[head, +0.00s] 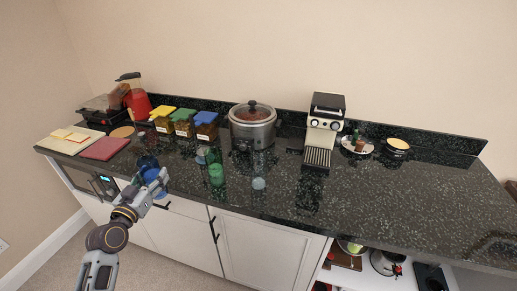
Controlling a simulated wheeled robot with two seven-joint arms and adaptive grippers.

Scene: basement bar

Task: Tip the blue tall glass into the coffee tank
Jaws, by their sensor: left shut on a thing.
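My left gripper (153,187) comes up from the lower left to the front edge of the dark counter. It is shut on the blue tall glass (147,163), which shows just beyond the fingers. The glass looks close to upright, and the gripper hides its lower part. I cannot tell whether its base touches the counter. The coffee machine (325,125), cream and black, stands to the right of the middle at the back. I cannot make out a separate coffee tank on it. My right gripper is not in view.
A green glass (215,172), a small clear glass (258,183) and a slow cooker (252,128) stand between the gripper and the coffee machine. Lidded containers (183,124), a red blender (137,103) and boards (104,148) are at left. The counter's right front (400,205) is clear.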

